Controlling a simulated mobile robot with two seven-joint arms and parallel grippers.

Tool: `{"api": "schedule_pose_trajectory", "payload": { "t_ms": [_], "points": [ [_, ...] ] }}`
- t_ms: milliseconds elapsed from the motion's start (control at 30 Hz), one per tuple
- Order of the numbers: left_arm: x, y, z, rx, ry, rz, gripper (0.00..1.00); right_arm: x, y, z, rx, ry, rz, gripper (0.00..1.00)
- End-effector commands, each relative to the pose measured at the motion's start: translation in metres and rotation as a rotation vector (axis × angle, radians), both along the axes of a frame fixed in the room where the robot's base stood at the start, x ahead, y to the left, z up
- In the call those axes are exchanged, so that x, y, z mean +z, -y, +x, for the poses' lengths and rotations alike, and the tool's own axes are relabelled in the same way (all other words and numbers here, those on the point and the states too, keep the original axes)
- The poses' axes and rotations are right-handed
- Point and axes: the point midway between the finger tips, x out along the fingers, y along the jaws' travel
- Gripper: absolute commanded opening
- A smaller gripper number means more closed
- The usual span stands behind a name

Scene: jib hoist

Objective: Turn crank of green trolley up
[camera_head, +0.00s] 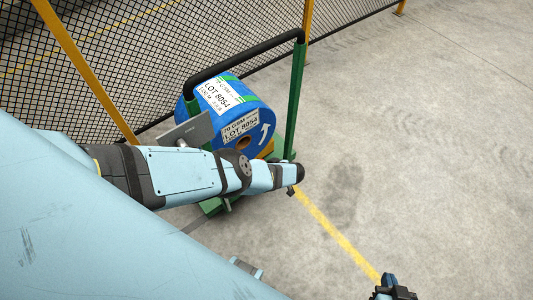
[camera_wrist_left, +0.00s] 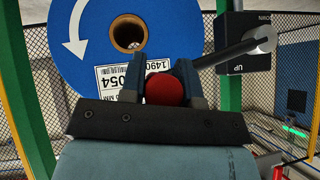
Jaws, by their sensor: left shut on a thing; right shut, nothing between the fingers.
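The green trolley (camera_head: 297,95) stands by the mesh fence and carries a blue roll (camera_head: 262,112). My left gripper (camera_wrist_left: 160,78) is shut on the red knob, one finger on each side. In the head view my left arm covers the crank, and the knob is hidden. My right gripper (camera_head: 394,288) is shut and empty at the bottom right, well apart from the trolley.
A black mesh fence (camera_head: 120,50) with yellow posts stands close behind the trolley. The trolley's black push handle (camera_head: 245,55) arches above the roll. A yellow line (camera_head: 335,232) crosses the floor. The concrete floor (camera_head: 440,130) to the right is clear.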

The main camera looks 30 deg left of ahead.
Motion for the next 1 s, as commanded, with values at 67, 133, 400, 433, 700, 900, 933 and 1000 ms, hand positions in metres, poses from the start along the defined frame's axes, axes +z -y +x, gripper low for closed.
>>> {"api": "schedule_pose_trajectory", "payload": {
  "t_ms": [67,133,400,433,700,900,933,1000],
  "points": [
    [0.007,0.001,0.009,-0.008,0.012,0.003,0.0,0.002,0.0,0.0,0.0,0.003,0.001,0.0],
    [0.007,0.001,0.009,-0.007,0.013,0.003,0.43,0.003,0.0,0.001,0.0,0.004,0.001,0.0],
    [0.004,0.0,0.005,-0.003,0.007,0.002,0.55,0.003,0.0,0.001,0.0,0.005,0.001,0.0],
    [0.004,0.0,0.005,-0.003,0.007,0.002,0.55,0.003,0.0,0.001,0.0,0.005,0.001,0.0],
    [0.029,0.02,0.001,-0.003,0.005,0.0,0.55,0.022,-0.001,-0.001,0.002,-0.004,0.0,0.0],
    [0.062,0.055,-0.004,-0.004,0.007,-0.001,0.55,0.052,-0.001,-0.001,0.002,-0.003,0.002,0.0],
    [0.067,0.06,-0.005,-0.005,0.006,0.0,0.55,0.057,-0.002,-0.001,0.002,-0.002,0.002,0.0],
    [0.076,0.07,-0.007,-0.005,0.006,0.001,0.55,0.066,-0.002,0.0,0.001,0.001,0.002,0.0]
  ]
}}
